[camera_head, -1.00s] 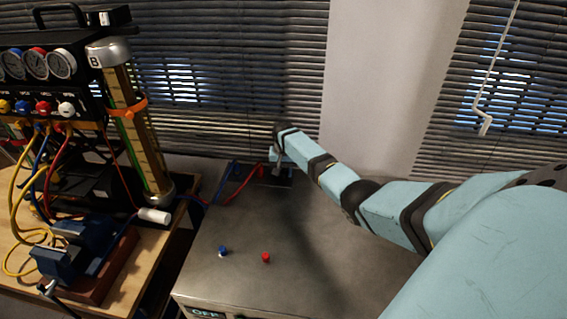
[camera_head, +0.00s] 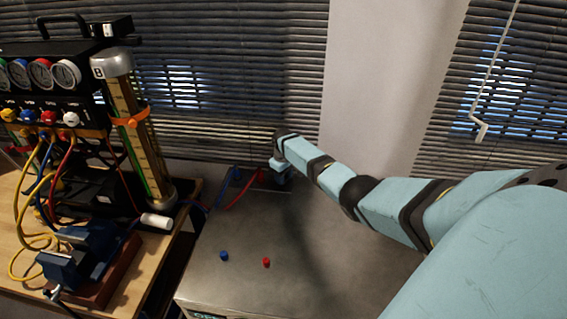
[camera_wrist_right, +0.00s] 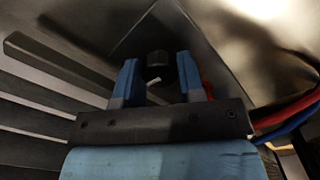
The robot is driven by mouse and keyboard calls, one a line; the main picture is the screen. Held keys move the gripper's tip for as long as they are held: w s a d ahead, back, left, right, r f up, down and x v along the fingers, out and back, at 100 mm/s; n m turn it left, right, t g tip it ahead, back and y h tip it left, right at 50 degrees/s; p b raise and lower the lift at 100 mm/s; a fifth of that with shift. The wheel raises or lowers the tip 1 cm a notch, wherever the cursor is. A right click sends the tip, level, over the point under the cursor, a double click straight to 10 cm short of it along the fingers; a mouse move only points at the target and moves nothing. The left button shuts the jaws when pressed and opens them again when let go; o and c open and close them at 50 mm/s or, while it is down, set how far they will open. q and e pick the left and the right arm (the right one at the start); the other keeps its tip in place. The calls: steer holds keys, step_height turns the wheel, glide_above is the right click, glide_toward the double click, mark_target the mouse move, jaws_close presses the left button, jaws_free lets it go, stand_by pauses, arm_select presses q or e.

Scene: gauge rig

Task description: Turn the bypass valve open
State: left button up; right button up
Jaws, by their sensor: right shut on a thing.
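My right gripper (camera_head: 282,180) is low at the back of the grey metal cabinet, beside the ends of the red and blue hoses. In the right wrist view, the blue fingers of my right gripper (camera_wrist_right: 157,72) stand on either side of a dark round knob (camera_wrist_right: 158,62), which looks like the bypass valve's handle. They are shut on it. A small pale mark shows at the knob's lower edge. My wrist hides the valve in the head view, so how far it is turned cannot be told. My left gripper is not in view.
The grey cabinet (camera_head: 300,245) has a blue knob (camera_head: 223,256) and a red knob (camera_head: 266,262) on its clear top. Red (camera_head: 243,192) and blue (camera_head: 222,186) hoses run left of my gripper. A gauge manifold (camera_head: 45,75), cylinder (camera_head: 135,130) and vise (camera_head: 85,258) stand left. Blinds are behind.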

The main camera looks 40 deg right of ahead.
steer(key=shift+w+r+n, duration=0.1)
steer(key=shift+n, duration=0.5)
steer(key=o, duration=0.9)
step_height(320, 180, up, 14)
steer(key=shift+f, duration=0.15)
steer(key=shift+f, duration=0.1)
stand_by(0.5)
